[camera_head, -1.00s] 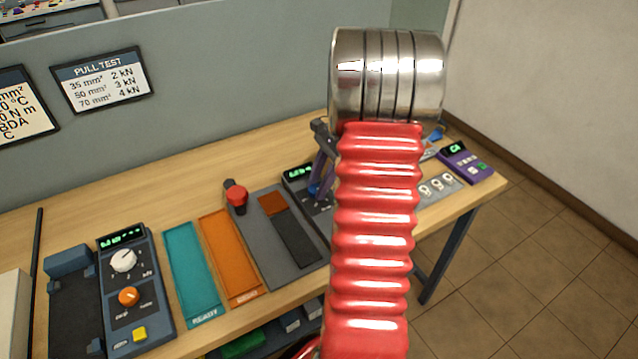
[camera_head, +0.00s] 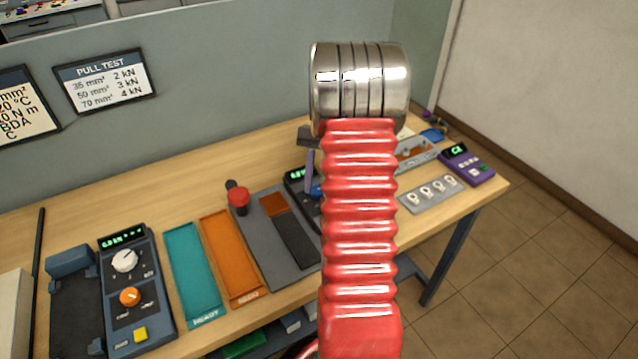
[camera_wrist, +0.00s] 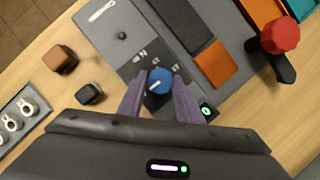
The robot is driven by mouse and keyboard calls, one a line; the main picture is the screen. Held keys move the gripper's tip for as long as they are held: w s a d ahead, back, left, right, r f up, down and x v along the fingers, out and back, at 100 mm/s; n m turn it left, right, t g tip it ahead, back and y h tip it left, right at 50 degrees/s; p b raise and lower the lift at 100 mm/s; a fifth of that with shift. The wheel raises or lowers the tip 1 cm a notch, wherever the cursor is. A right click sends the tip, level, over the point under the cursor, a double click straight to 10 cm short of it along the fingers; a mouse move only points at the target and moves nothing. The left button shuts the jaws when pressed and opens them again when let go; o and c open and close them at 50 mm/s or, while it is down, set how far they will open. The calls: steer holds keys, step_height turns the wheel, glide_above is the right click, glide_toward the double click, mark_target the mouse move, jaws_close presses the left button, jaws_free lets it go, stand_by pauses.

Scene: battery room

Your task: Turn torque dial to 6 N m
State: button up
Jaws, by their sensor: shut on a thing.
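The torque dial is a blue knob with a white pointer line; in the wrist view the dial (camera_wrist: 159,81) sits on a dark grey panel with small white markings. My gripper (camera_wrist: 159,88) has its two purple fingers on either side of the dial, shut on it. The pointer is angled, but the markings are too small to read. In the head view my red, ribbed arm covers most of the panel (camera_head: 296,177). Its green display is partly visible, too small to read, and only a bit of blue shows by the finger.
A red-topped lever (camera_head: 238,197) stands left of the panel, near a teal tray (camera_head: 193,272) and an orange tray (camera_head: 230,258). A puller unit with knobs (camera_head: 137,290) is at far left. A lug strip (camera_head: 431,194) and purple device (camera_head: 467,165) stand right.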

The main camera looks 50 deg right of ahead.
steer(key=shift+d+n, duration=0.1)
steer(key=shift+n, duration=0.2)
steer(key=o, duration=1)
steer(key=shift+o, duration=0.2)
steer(key=v, duration=1.3)
steer(key=shift+w+r, duration=0.2)
steer(key=shift+r, duration=0.2)
